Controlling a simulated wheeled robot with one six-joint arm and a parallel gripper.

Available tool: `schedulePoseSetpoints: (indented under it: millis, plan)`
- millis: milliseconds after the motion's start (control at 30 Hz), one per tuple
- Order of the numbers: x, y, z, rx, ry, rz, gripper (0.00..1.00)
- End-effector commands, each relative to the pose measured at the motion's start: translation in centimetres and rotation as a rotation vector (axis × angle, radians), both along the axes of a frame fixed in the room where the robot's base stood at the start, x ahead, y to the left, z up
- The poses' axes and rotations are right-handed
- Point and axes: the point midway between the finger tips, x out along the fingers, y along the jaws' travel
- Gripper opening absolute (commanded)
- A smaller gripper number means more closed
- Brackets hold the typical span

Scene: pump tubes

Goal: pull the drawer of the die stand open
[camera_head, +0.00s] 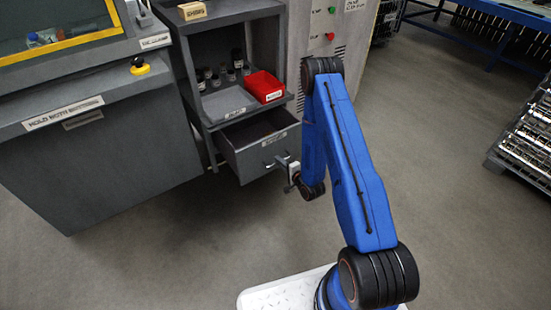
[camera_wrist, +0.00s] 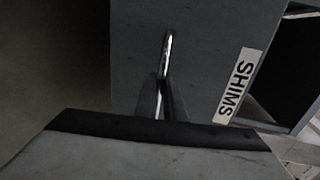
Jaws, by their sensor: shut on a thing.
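The grey die stand (camera_head: 188,75) stands at the centre left in the head view. Its drawer (camera_head: 258,150) is pulled out of the body, and its dark hollow inside shows from above. My gripper (camera_head: 282,163) is at the drawer's front face. In the wrist view the bright metal bar handle (camera_wrist: 168,50) runs between the two dark fingers of my gripper (camera_wrist: 160,98), which are shut on it. The SHIMS label (camera_wrist: 235,85) is on the drawer front beside the handle.
A red bin (camera_head: 264,86) and several small dark items stand on the shelf above the drawer. A grey machine (camera_head: 95,150) with a yellow-edged window is at the left. A control cabinet (camera_head: 318,35) is behind. The floor before the drawer is clear.

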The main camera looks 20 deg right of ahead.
Motion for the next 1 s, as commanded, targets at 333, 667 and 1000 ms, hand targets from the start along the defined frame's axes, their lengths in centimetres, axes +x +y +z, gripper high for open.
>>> schedulePoseSetpoints:
  millis: [333, 667, 1000]
  plan:
    - [-0.75, -0.26, -0.06, -0.001, 0.002, -0.001, 0.0]
    - [-0.72, -0.25, -0.04, 0.0, 0.001, -0.001, 0.28]
    - [-1.24, -0.46, 0.08, 0.0, 0.001, -0.001, 0.28]
